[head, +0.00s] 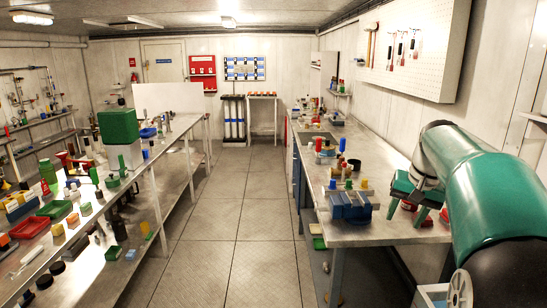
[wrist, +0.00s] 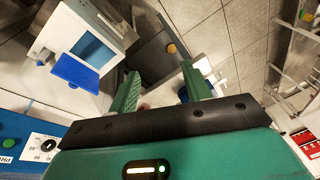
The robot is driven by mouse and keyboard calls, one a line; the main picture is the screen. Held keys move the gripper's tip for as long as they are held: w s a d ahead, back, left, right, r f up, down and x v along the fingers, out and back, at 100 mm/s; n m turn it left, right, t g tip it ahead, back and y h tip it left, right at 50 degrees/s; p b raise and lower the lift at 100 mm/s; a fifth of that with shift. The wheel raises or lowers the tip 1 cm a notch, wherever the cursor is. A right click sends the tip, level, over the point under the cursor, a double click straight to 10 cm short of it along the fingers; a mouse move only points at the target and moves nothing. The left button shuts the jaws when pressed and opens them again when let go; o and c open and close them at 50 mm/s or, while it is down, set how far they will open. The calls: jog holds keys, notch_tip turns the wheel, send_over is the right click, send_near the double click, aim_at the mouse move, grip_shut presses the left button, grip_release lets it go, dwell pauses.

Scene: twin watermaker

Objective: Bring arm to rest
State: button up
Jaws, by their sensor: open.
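My teal arm (head: 490,185) reaches in from the right edge of the head view, over the near end of the right-hand bench. In the wrist view my gripper (wrist: 159,84) is open. Its two green fingers stand apart, with nothing visible held between them. Floor tiles and a dark panel show past the fingertips. In the head view, teal pronged parts (head: 405,188) show beside the arm above the bench; I cannot tell clearly whether they are my gripper.
The right bench (head: 405,232) carries a blue vise (head: 352,206) and several small items. The left bench (head: 150,205) is crowded. The tiled aisle (head: 235,215) between is clear. The wrist view shows a white unit with a blue panel (wrist: 78,76) left of the fingers.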

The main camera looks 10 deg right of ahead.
jog(key=s+a+f+n+t, duration=0.15)
jog(key=s+a, duration=0.25)
jog(key=a, duration=0.6)
jog(key=s+a+n, duration=0.2)
jog(key=s+a, duration=0.2)
jog(key=a, duration=0.6)
jog(key=s+a+f+n+t, duration=0.1)
jog(key=s+a+f+n, duration=0.2)
jog(key=s+a+f, duration=0.4)
jog(key=s+a, duration=0.2)
jog(key=s, duration=0.1)
jog(key=shift+s+f+n, duration=0.2)
jog(key=shift+f+n, duration=0.05)
jog(key=shift+n, duration=0.1)
jog(key=shift+c, duration=1.4)
